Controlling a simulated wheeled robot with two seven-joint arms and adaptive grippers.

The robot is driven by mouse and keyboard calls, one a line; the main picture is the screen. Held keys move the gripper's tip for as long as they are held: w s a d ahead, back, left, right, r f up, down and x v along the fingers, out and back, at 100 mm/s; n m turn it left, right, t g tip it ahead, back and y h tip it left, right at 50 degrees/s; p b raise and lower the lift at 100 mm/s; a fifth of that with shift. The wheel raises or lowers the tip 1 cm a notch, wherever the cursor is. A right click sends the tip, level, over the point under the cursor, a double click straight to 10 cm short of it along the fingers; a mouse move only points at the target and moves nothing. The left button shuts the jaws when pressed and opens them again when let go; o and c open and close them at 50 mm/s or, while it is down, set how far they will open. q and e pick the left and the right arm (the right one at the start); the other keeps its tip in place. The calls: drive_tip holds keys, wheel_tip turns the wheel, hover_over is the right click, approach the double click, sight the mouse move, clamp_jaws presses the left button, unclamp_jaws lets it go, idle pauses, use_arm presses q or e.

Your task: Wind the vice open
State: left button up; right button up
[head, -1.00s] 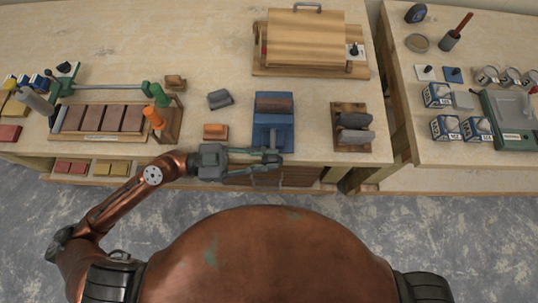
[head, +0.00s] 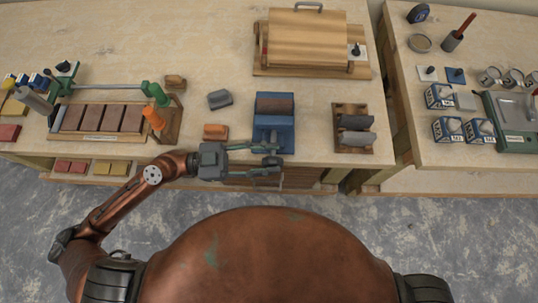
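The blue vice (head: 273,136) stands at the front edge of the bench, with a dark brown block (head: 275,103) at its top. My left gripper (head: 272,156) reaches in from the left at the vice's front, just off the bench edge. Its two fingers lie one above the other at the screw end of the vice. A thin handle bar shows faintly below the fingertips. The fingers overlap the screw end, so I cannot tell whether they grip it. My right gripper is not in view.
A wooden rack with dark rolls (head: 354,137) stands right of the vice. A small orange-brown block (head: 215,131) and a grey block (head: 220,99) lie to its left. Open bench lies at the back left.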

use_arm(q)
drive_tip(key=shift+s, duration=0.1)
drive_tip(key=shift+s+a+f, duration=0.1)
drive_tip(key=shift+a+f, duration=0.05)
drive_tip(key=shift+a, duration=1.1)
drive_tip(key=shift+s+a+f, duration=0.1)
drive_tip(key=shift+a+f, duration=0.1)
drive_tip(key=shift+a, duration=1.05)
drive_tip(key=shift+a+f, duration=0.15)
drive_tip(key=shift+a, duration=1.1)
